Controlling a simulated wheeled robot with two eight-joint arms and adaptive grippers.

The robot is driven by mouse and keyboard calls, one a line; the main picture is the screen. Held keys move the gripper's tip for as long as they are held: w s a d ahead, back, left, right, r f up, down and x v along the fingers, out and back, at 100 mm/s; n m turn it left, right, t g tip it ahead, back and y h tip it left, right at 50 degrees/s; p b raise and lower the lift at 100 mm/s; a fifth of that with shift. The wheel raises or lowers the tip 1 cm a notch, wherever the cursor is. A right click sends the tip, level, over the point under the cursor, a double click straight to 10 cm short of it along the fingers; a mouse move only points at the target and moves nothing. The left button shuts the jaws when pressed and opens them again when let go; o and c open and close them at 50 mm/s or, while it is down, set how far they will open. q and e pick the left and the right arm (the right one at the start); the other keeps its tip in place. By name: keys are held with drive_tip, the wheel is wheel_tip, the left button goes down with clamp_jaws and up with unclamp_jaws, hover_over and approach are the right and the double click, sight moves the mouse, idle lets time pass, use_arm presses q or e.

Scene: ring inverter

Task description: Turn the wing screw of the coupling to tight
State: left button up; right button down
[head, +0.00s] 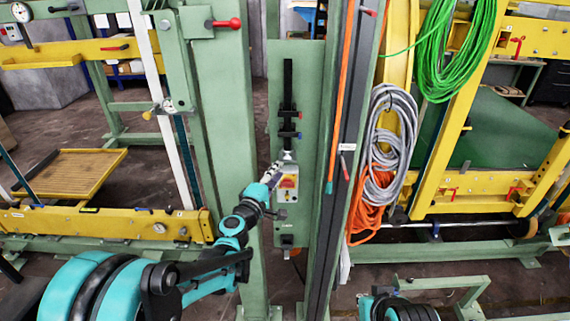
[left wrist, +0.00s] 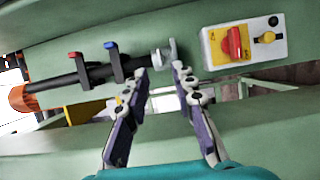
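The coupling is a black rod on a green post, with a red lever (left wrist: 75,56) and a blue lever (left wrist: 111,46) in the left wrist view. At its end is a grey metal piece, seemingly the wing screw (left wrist: 161,58); in the head view it is a small pale spot (head: 288,155). My left gripper (left wrist: 160,72) is open, its fingertips just below the wing screw and on either side of it. Whether they touch it I cannot tell. In the head view the left gripper (head: 275,171) is small beside the post. My right gripper is out of view.
A switch box (head: 287,186) with a red knob on a yellow plate sits just below the coupling. An orange tube (head: 339,100) and coiled grey cable (head: 388,135) hang to the right. Thick green uprights (head: 228,110) stand close on both sides.

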sight(287, 159)
use_arm(q)
drive_tip(key=x, duration=0.6)
drive_tip(key=shift+b, duration=0.35)
clamp_jaws()
